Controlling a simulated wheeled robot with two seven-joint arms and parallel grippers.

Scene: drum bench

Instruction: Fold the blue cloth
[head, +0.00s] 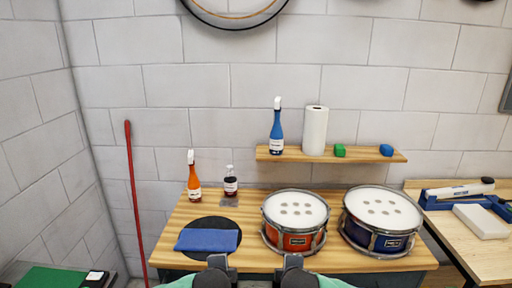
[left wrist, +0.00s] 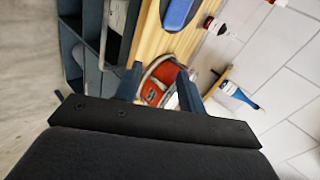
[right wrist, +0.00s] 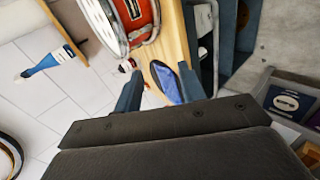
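The blue cloth (head: 208,240) lies flat as a strip on a round dark mat (head: 212,222) at the left of the wooden bench. The cloth also shows in the left wrist view (left wrist: 178,14) and in the right wrist view (right wrist: 165,82). In the right wrist view my right gripper (right wrist: 158,92) is also open and empty.
A red drum (head: 294,242) and a blue drum (head: 381,243) stand right of the mat. An orange spray bottle (head: 194,180) and a small dark bottle (head: 231,184) stand behind it. A shelf (head: 380,157) above holds a blue spray bottle (head: 277,132) and paper roll (head: 315,130).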

